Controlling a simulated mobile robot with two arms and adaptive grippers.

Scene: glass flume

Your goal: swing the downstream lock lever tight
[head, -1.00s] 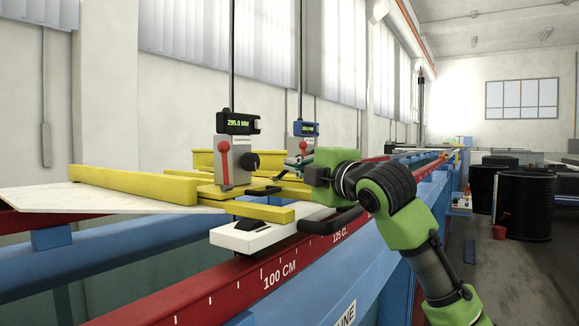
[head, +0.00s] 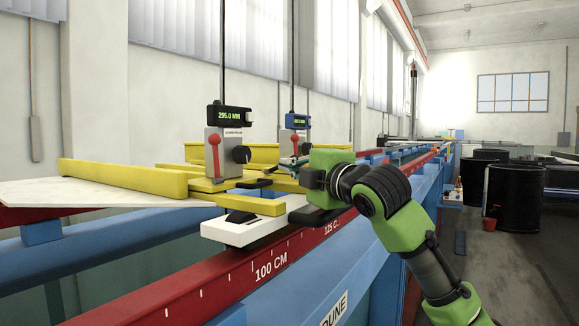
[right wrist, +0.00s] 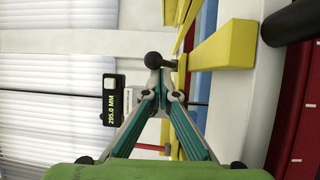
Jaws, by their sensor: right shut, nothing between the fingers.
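Two point gauges stand on the flume carriage. The near gauge has a black display reading 295.0 MM, a grey body and a red ball-ended lock lever (head: 214,150), which hangs along its face. The far gauge has a blue display and its own red lever (head: 295,143). The pictures do not label which is downstream. My right gripper (head: 276,168) reaches in from the right beside the gauges. In the right wrist view its teal fingers (right wrist: 157,85) are shut and empty, with tips by a black knob (right wrist: 153,60). The near gauge's red lever (right wrist: 150,148) is partly hidden behind them.
Yellow carriage bars (head: 120,178) and a white block (head: 240,232) lie around the gauges. The red scaled rail (head: 215,285) runs in front. A pale board (head: 60,195) lies at left. Black barrels (head: 515,200) stand on the floor at right.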

